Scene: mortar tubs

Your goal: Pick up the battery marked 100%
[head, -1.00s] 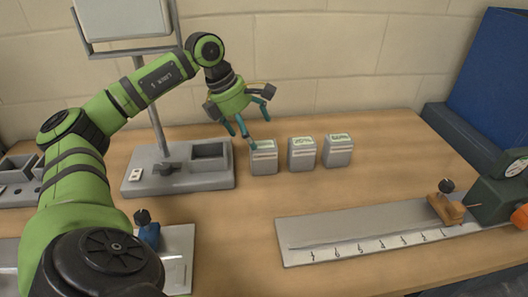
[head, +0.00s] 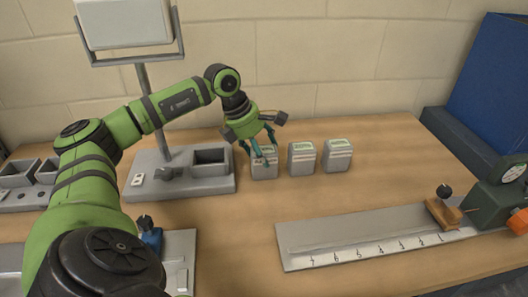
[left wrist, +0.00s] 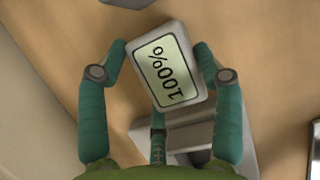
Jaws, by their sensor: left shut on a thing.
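The battery marked 100% (left wrist: 166,72) is a pale grey block with a green label, clear in the left wrist view. In the head view it is the leftmost battery (head: 264,171) of a row of three on the table. My left gripper (head: 262,157) comes down on it from above, its teal fingers shut around its top. In the left wrist view the fingers (left wrist: 160,78) flank it on both sides, with a third below. The middle battery (head: 302,159) and the right battery (head: 338,156) stand apart from it; their labels are too small to read. My right gripper is not in view.
A grey stand (head: 180,186) with an open slot and a post bearing a pale panel (head: 124,22) is left of the batteries. A ruled grey plate (head: 370,231) with a wooden block (head: 443,212) and dial gauge lies front right. The table's middle is clear.

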